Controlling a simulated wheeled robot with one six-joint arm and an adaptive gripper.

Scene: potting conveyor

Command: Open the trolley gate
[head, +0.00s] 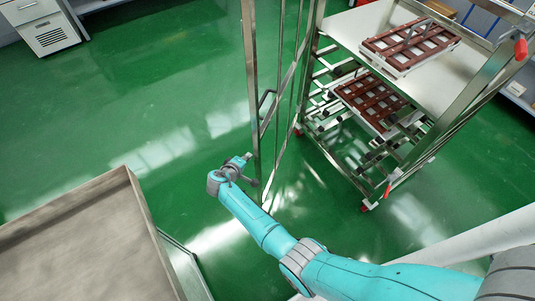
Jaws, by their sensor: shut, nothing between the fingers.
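The trolley (333,42) is a metal rack at the upper right, with brown trays on its shelves. Its gate (252,90) is a tall, narrow metal frame with a small bar handle (267,99). The gate stands out to the left of the trolley, at an angle to it, and the shelves show open beside it. My gripper (243,166) is shut and empty, low at the left of the gate's near upright. It overlaps or nearly meets that upright in the picture; I cannot tell whether they touch.
A grey-topped table (75,245) fills the lower left, with its raised edge near my gripper. A white cabinet (45,30) stands at the far upper left. Red-tipped levers (521,47) stick out at the trolley's right. Green floor (130,110) is clear left of the gate.

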